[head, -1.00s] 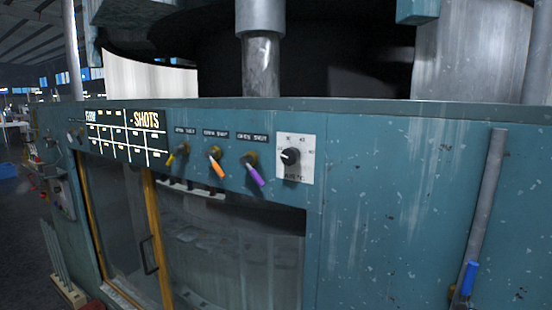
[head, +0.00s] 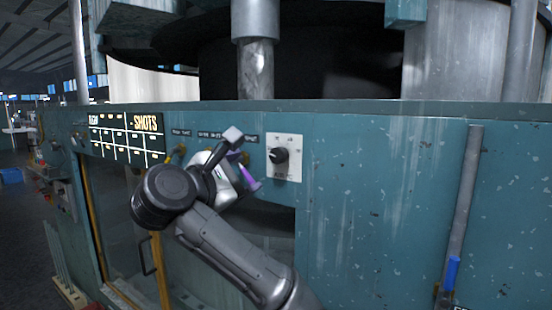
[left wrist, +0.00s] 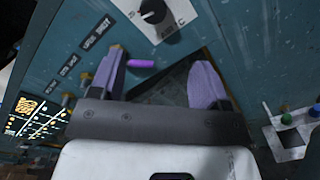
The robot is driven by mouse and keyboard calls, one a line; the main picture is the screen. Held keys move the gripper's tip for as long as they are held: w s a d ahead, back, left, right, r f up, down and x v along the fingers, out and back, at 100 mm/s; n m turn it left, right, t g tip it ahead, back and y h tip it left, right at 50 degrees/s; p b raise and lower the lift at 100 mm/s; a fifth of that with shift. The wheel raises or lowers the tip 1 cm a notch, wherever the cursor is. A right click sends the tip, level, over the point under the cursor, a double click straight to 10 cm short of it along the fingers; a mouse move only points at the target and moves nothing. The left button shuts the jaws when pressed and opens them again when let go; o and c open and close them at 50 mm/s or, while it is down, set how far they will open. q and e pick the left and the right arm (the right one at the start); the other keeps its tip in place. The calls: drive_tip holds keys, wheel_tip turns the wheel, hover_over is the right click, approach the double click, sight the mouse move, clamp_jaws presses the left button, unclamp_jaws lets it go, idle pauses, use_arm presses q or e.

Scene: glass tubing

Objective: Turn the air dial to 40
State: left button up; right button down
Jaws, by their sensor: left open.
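The air dial (head: 279,155) is a black round knob on a white plate (head: 293,172) on the teal machine front. Its numbers are too blurred to read for sure. In the left wrist view the dial knob (left wrist: 153,10) is at the top edge, partly cut off, beyond the fingertips. My left gripper (head: 246,160) is just left of the dial plate, apart from the dial. Its purple-grey fingers (left wrist: 161,60) are spread open and hold nothing. My right gripper is not in view.
A purple-handled valve (left wrist: 141,64) shows between my open fingers in the wrist view. My arm hides the orange-handled valve. A lit shots board (head: 126,137) is at left. A pipe with a blue handle (head: 452,272) is at right. The panel right of the dial is clear.

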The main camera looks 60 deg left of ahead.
sight(275, 157)
use_arm(q)
drive_tip(key=shift+n, duration=0.4)
drive_tip(key=p+x, duration=0.1)
drive_tip(key=x, duration=0.2)
drive_tip(key=p+x, duration=0.2)
drive_tip(key=x, duration=0.2)
drive_tip(key=r+p+x, duration=0.1)
drive_tip(key=x, duration=0.3)
drive_tip(key=shift+s+a+r+p, duration=0.1)
drive_tip(key=shift+a+p, duration=0.15)
drive_tip(key=shift+p, duration=0.05)
drive_tip(key=shift+p+x, duration=0.35)
drive_tip(key=shift+x, duration=0.75)
drive_tip(key=shift+c, duration=0.3)
drive_tip(key=c, duration=0.9)
